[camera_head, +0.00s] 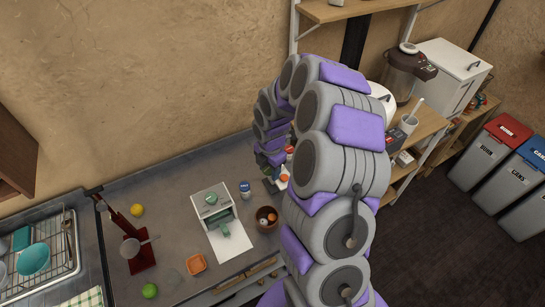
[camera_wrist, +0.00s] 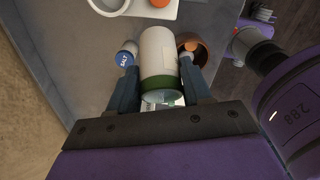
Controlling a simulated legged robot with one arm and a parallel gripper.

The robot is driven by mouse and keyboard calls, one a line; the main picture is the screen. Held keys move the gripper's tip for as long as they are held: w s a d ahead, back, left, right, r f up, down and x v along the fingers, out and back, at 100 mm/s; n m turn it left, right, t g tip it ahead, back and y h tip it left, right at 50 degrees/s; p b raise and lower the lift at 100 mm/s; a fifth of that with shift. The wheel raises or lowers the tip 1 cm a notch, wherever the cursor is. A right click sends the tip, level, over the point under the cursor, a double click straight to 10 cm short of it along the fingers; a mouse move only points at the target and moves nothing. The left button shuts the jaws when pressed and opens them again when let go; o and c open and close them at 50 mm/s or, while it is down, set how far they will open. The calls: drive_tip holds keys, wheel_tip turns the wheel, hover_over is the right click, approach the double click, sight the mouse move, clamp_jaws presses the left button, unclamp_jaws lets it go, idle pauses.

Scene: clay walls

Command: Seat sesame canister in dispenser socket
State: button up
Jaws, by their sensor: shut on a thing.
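My gripper (camera_wrist: 158,68) is shut on a cream canister (camera_wrist: 159,48) with a green band, one finger on each side of it. I cannot read a label on it. In the wrist view a white holder (camera_wrist: 175,12) at the top edge has a round, cup-like opening at its left and an orange cap beside that. The holder is cut off by the frame; whether it is the dispenser socket I cannot tell. The canister's far end is close to the holder in the picture; the gap between them is unclear. In the head view my arm largely hides the gripper and canister.
A salt shaker (camera_head: 245,188) and a brown bowl (camera_head: 263,222) with round things in it stand on the grey counter (camera_head: 175,235). A white and green device (camera_head: 210,200) stands left of them.

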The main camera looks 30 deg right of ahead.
drive_tip(key=w+d, duration=0.1)
drive_tip(key=w, duration=0.1)
drive_tip(key=w+d, duration=0.1)
drive_tip(key=w, duration=0.1)
drive_tip(key=w+d, duration=0.2)
drive_tip(key=shift+w+d+f, duration=0.1)
drive_tip(key=shift+w+f, duration=0.2)
drive_tip(key=shift+f, duration=0.05)
drive_tip(key=f, duration=0.3)
drive_tip(key=shift+w+d+f, duration=0.15)
drive_tip(key=shift+w+d, duration=0.05)
drive_tip(key=shift+w, duration=0.05)
drive_tip(key=o, duration=1.2)
drive_tip(key=shift+f, duration=0.1)
wheel_tip(320, 180, up, 17)
drive_tip(key=shift+s+r+p, duration=0.2)
drive_tip(key=shift+s+p, duration=0.05)
drive_tip(key=shift+p, duration=0.05)
